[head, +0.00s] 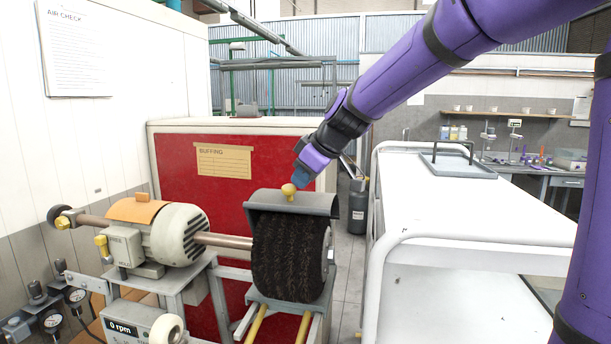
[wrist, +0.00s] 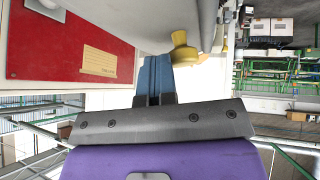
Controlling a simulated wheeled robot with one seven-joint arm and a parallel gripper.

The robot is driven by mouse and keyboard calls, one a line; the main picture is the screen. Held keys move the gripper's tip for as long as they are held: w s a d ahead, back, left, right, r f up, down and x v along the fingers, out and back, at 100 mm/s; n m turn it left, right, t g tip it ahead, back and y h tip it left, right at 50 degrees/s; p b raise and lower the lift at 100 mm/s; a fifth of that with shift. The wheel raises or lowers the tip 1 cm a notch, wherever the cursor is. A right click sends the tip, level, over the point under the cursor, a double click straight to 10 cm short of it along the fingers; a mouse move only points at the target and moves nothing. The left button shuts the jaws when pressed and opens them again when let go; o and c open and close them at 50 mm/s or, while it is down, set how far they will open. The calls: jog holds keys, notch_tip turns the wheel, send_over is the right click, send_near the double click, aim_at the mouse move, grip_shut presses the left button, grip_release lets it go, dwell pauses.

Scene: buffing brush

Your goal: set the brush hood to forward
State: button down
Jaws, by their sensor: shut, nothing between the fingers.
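The grey curved brush hood (head: 318,204) sits over the top of a dark round brush (head: 290,258). A yellow knob (head: 289,191) stands up from the hood's top. My gripper (head: 299,180) is just above and right of the knob in the head view, its blue fingers pointing down toward it. In the wrist view, the gripper's blue fingers (wrist: 153,75) are together with nothing between them. The yellow knob (wrist: 183,53) is right beside their tips there, to the right. I cannot tell whether they touch.
A motor (head: 180,234) with a shaft joins the brush at left. A red panel (head: 235,165) labelled "BUFFING" stands behind. A white cart (head: 470,220) stands close on the right.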

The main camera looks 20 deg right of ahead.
jog(key=shift+t+h, duration=0.3)
jog(key=shift+t, duration=0.2)
jog(key=s+a+f, duration=0.1)
jog(key=s, duration=0.1)
jog(key=s+a+f, duration=0.1)
jog(key=s+a, duration=0.1)
jog(key=s, duration=0.1)
jog(key=s+a+f, duration=0.1)
jog(key=s+a, duration=0.1)
jog(key=shift+s+f, duration=0.3)
jog(key=shift+s+a+f, duration=0.6)
jog(key=shift+s+f, duration=0.3)
jog(key=shift+f, duration=0.05)
